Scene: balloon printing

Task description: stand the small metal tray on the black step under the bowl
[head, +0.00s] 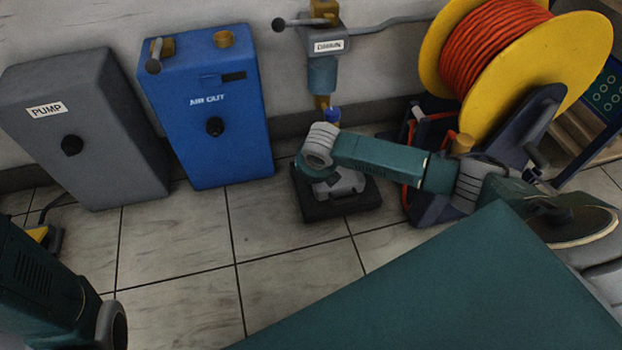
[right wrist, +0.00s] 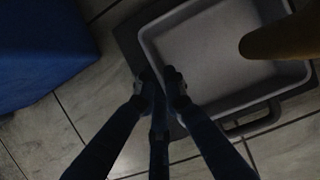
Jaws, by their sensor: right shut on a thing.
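The small metal tray (right wrist: 205,55) is light grey, shallow and roughly square, with raised walls. My right gripper (right wrist: 163,82) is shut on its near left rim. The tray lies over the black step (right wrist: 127,40), whose dark edge shows along its left; I cannot tell whether it rests on it. In the head view the black step (head: 335,210) is on the floor under my right wrist, and my wrist and gripper hide most of the tray. The bowl (head: 322,75) is blue-grey, on the wall fitting labelled DRAIN, above the step. My left gripper is out of view.
A blue AIR OUT box (head: 205,130) and a grey PUMP box (head: 85,150) stand left along the wall. A yellow reel (head: 565,65) with orange hose stands to the right. A brown rounded piece (right wrist: 285,40) overhangs the tray. The tiled floor (head: 285,280) in front is clear.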

